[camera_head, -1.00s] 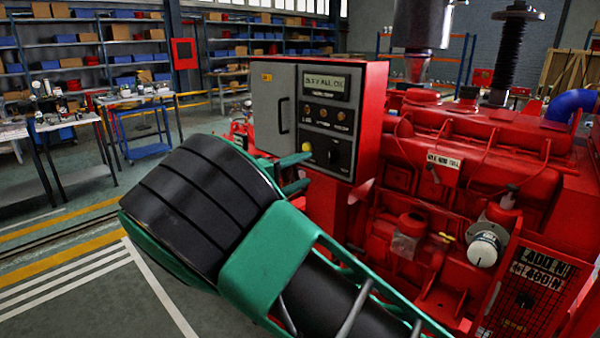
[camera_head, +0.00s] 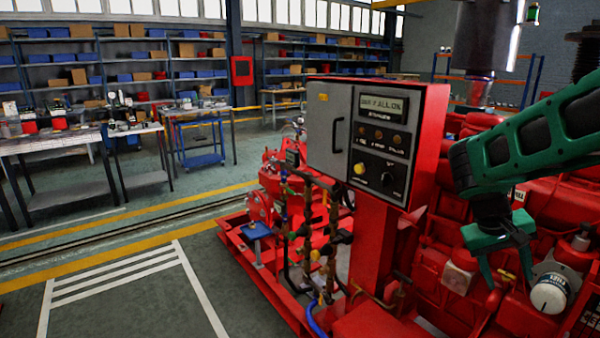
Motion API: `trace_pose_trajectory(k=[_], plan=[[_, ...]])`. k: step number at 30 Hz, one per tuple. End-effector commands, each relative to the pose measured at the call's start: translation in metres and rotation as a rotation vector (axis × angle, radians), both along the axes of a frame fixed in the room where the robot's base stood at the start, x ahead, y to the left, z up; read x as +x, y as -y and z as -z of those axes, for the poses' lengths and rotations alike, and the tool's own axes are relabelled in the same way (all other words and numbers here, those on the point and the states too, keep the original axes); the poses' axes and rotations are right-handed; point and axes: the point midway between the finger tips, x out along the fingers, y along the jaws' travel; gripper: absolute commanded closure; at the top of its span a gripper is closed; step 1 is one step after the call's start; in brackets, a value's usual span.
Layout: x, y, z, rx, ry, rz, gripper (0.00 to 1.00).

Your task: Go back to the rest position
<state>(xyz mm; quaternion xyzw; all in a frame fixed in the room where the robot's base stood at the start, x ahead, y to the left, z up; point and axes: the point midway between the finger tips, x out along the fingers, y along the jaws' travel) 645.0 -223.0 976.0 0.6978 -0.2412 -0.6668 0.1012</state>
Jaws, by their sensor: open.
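My gripper (camera_head: 508,278) is green and hangs at the end of my green and black arm at the right of the view. Its two fingers point down, apart, with nothing seen between them. It appears in front of the red engine (camera_head: 455,240), to the right of the control panel (camera_head: 372,140). The panel has a grey door, a small display, several knobs and a yellow button. A white round cap (camera_head: 549,293) on the engine shows just right of the fingers. I cannot tell how far the fingers are from the engine.
The red pumpset base (camera_head: 265,275) with pipes and valves stands below the panel. Open floor with white and yellow stripes (camera_head: 120,275) lies to the left. Workbenches (camera_head: 70,145) and shelves with boxes (camera_head: 120,65) stand at the back.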

Motion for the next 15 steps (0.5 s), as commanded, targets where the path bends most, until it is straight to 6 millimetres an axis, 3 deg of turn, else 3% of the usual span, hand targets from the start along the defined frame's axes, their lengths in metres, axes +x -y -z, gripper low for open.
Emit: trace_pose_trajectory(k=[1,6,15], plan=[[-0.021,0.006,-0.001,0.052,0.008,0.04,0.47],[-0.086,0.004,0.001,0.215,0.028,0.149,0.47],[-0.188,-0.027,0.0,0.426,0.071,0.294,0.47]])
